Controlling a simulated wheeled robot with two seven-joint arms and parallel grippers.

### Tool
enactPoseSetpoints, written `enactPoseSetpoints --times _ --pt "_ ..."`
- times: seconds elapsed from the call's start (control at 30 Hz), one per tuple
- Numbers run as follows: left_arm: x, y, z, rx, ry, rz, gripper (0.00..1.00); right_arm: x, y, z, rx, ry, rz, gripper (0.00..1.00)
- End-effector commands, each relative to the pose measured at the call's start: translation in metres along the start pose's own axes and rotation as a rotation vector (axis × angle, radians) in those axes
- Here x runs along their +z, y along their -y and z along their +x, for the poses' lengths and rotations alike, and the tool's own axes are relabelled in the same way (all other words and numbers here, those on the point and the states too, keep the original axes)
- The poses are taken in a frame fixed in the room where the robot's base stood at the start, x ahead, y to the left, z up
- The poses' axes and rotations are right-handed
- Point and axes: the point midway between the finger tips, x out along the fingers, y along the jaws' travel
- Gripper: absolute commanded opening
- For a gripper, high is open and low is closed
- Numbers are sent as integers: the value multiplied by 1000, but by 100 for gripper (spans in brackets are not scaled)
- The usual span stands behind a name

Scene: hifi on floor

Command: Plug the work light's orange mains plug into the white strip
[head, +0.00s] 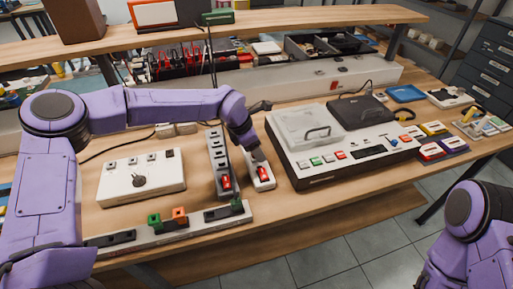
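An orange plug (180,215) sits on the long pale strip (130,252) along the bench's front edge, beside a green plug (154,220). I cannot tell whether it is the work light's. A short white strip (266,184) with a red switch (263,172) lies behind it to the right. My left gripper (257,157) points down over the back part of this short strip. Its fingers are small and partly hidden by my wrist, so its opening and any contact are unclear. My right arm shows at the lower right; its gripper is out of view.
A grey strip (216,150) with a red switch lies just left of the short white one. A white box with a knob (140,181) stands further left. A wide white console (345,150) stands close on the right. Bare wood shows in front.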

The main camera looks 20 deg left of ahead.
Motion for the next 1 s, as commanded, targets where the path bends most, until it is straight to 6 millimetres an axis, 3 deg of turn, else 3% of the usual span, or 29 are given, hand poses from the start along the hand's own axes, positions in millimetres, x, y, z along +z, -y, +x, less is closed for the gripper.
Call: enactPoseSetpoints --times 0.27,0.37,0.7,1.0 --pt "0 0 -2 0 1 -1 55 0 0 1 0 0 0 43" --pt "0 -1 -15 2 3 0 55 2 0 4 0 0 0 43" --pt "0 -1 -91 2 2 -1 55 6 1 14 0 0 0 43" --pt "3 0 -115 -1 0 -1 55 3 1 6 0 0 0 43"
